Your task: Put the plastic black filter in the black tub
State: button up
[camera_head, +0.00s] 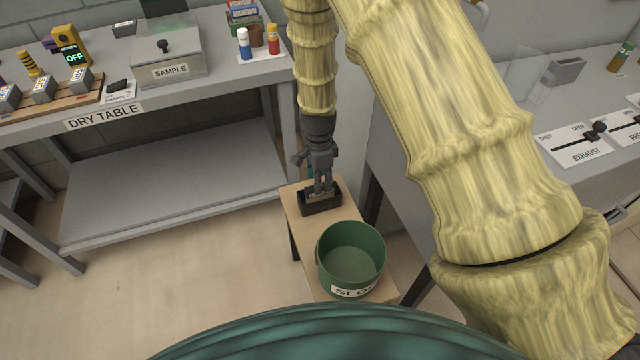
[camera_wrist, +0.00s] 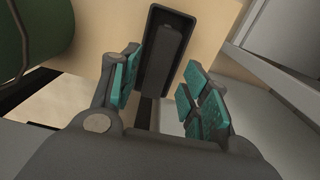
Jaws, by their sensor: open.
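The black tub (camera_head: 320,208) is a small oblong tray on a little wooden table. It also shows in the wrist view (camera_wrist: 172,14), straight ahead between my fingers. A dark grey, rounded long piece (camera_wrist: 168,55), which looks like the black filter, lies lengthwise inside the tub. In the head view my gripper hides most of the tub's inside. My gripper (camera_head: 322,188) points down just above the tub. In the wrist view its teal-padded fingers (camera_wrist: 162,64) are apart, one on each side of the tub, with nothing held between them.
A green round bin labelled SLOP (camera_head: 350,255) stands close beside the tub on the wooden table (camera_head: 298,215). The grey dry table (camera_head: 200,95) with a sample box (camera_head: 168,58) is at the left. A grey bench with exhaust levers (camera_head: 575,143) is at the right.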

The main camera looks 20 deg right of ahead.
notch_tip(320, 180, up, 9)
dwell(0.4)
